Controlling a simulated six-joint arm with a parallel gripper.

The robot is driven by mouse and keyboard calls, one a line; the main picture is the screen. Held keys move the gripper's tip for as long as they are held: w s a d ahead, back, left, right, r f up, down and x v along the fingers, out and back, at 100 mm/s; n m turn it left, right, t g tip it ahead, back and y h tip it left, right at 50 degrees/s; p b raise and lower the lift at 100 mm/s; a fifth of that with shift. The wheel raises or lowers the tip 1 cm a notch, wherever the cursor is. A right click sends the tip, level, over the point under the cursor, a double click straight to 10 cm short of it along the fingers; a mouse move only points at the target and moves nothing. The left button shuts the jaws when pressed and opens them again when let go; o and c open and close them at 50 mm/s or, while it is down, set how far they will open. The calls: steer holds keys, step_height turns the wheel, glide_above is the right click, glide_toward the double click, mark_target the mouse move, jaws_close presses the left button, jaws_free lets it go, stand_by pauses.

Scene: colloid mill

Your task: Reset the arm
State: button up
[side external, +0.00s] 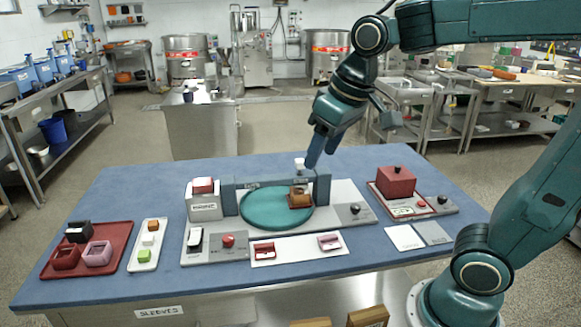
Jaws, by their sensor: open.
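My green arm reaches in from the right of the side external view. My gripper (322,146) points down and is open, with nothing seen between its fingers. It is above the right end of a blue-grey bar behind a green round disc (270,208). A brown block-like sleeve (299,198) stands on the right part of the disc, below and left of my gripper. A small white piece (299,165) shows just left of the fingertips. Whether the fingertips touch the bar or are only in front of it, I cannot tell.
A red tray (50,274) with several sleeves and a white tray (143,266) with small blocks are on the left of the blue table (130,198). A red box (396,182) stands right. A white strip (298,248) holds two pieces in front. The table's back left is clear.

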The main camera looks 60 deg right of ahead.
steer(key=s+f+t, duration=0.1)
steer(key=s+f, duration=0.2)
steer(key=s, duration=0.8)
steer(key=shift+d+t, duration=0.15)
steer(key=shift+t, duration=0.15)
